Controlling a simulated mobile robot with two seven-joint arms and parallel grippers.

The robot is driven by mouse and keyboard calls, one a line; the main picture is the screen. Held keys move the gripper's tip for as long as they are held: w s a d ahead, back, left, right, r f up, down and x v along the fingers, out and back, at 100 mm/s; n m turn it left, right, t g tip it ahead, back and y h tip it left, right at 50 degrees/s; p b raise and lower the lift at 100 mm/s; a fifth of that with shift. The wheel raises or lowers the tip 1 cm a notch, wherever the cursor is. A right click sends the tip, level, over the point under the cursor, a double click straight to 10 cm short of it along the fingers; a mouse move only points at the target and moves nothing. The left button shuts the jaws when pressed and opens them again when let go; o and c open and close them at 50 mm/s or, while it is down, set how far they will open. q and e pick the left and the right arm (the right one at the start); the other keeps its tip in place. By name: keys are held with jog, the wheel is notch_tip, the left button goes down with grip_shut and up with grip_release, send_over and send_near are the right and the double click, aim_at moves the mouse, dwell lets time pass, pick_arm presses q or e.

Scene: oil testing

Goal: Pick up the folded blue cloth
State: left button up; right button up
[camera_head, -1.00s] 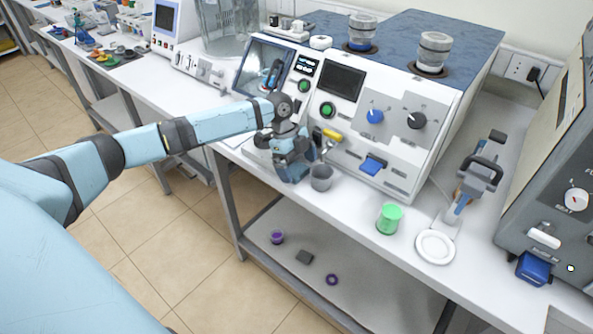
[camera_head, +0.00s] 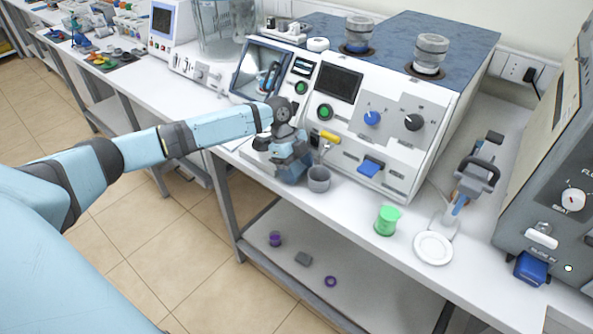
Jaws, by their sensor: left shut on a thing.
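My left arm reaches in from the left, and my left gripper (camera_head: 291,171) is low over the white bench top, in front of the large white machine. It is just behind and left of a small grey cup (camera_head: 318,179). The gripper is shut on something. Its fingertips point down and are largely hidden by the wrist, so what they hold does not show clearly. It is likely the folded blue cloth, but I cannot make out its shape apart from the bluish gripper. My right gripper is not in view.
The white machine (camera_head: 350,125) with knobs stands close behind the gripper. A green cup (camera_head: 387,220), a white dish (camera_head: 433,247) and a dark-handled tool (camera_head: 476,178) are to the right. A grey tester (camera_head: 560,190) stands at the right edge. A lower shelf (camera_head: 375,290) holds small items.

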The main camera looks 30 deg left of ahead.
aim_at(297, 170)
pick_arm(q)
notch_tip(297, 170, up, 19)
dwell(0.4)
jog(key=shift+r, duration=0.1)
